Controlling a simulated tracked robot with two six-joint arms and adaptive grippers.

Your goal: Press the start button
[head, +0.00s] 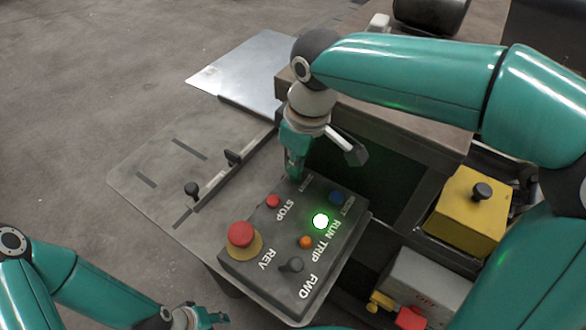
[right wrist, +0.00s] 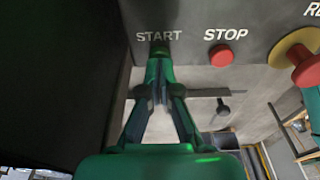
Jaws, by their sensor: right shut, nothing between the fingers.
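The control box (head: 270,262) stands on the grey sheet-metal table, with STOP, RUN, TRIP, REV and FWD labels showing in the head view. My right gripper (head: 294,174) points down at the box's far end and is shut and empty. In the right wrist view its fingertips (right wrist: 160,54) are together at the START label (right wrist: 158,36), over the green start button, which they mostly hide. Whether they touch it, I cannot tell. The red STOP button (right wrist: 220,55) is to the right. The RUN lamp (head: 320,221) glows green. My left gripper (head: 208,316) is at the bottom edge, partly cut off.
A red mushroom button (head: 240,233) on a yellow base and a black selector knob (head: 292,265) stand up from the box. A guide bar with black knobs (head: 192,189) crosses the table (head: 150,165). A yellow block (head: 468,212) is at the right. A metal sheet (head: 245,72) lies behind.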

